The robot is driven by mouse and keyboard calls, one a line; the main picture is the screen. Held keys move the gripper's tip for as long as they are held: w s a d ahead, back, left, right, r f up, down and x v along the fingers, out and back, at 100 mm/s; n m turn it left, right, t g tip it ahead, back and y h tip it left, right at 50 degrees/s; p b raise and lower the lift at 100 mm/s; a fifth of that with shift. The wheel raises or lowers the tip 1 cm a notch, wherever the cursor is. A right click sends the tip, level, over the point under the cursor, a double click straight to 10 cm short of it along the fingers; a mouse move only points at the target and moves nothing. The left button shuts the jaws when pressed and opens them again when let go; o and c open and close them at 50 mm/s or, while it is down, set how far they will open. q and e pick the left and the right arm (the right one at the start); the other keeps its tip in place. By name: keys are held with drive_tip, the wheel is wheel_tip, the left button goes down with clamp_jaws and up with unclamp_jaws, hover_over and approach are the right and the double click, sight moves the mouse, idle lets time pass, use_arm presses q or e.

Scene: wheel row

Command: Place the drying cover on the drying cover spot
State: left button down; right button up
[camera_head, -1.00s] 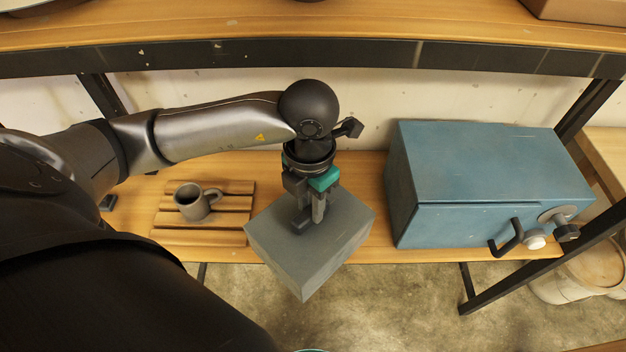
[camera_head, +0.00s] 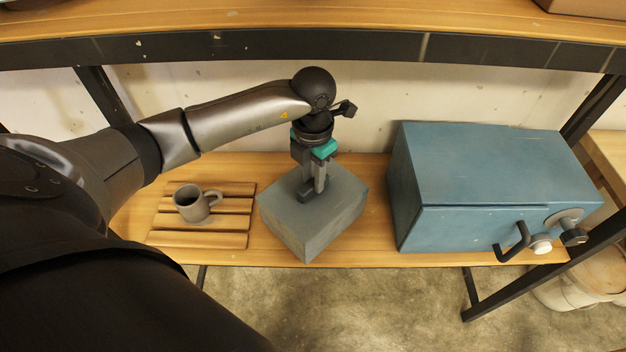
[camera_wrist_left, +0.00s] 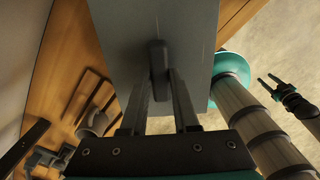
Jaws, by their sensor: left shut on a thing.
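The drying cover (camera_head: 325,222) is a grey box with a dark handle on top. In the head view it is over the shelf, between the slatted rack and the blue cabinet. My left gripper (camera_head: 311,190) comes down from above and is shut on the handle. In the left wrist view the cover's grey top (camera_wrist_left: 185,30) fills the upper middle, with the handle (camera_wrist_left: 158,55) between the fingers. I cannot tell whether the cover's underside touches the shelf. No marked spot is visible; the cover hides the shelf under it. My right gripper (camera_wrist_left: 267,80) shows small in the wrist view, open and empty.
A slatted wooden rack (camera_head: 215,239) with a grey mug (camera_head: 190,204) stands close on the left. A blue cabinet (camera_head: 490,170) with a black handle stands on the right, with a gap of bare shelf (camera_head: 376,240) before it. An upper shelf (camera_head: 300,22) runs overhead.

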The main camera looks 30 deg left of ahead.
use_arm(q)
drive_tip(key=shift+w+a+f, duration=0.1)
drive_tip(key=shift+w+f, duration=0.05)
drive_tip(key=shift+f, duration=0.7)
drive_tip(key=c, duration=0.7)
unclamp_jaws()
drive_tip(key=shift+o, duration=0.2)
drive_tip(key=shift+r, duration=0.2)
wheel_tip(320, 180, up, 7)
drive_tip(key=shift+r+p, duration=0.15)
drive_tip(key=shift+p, duration=0.5)
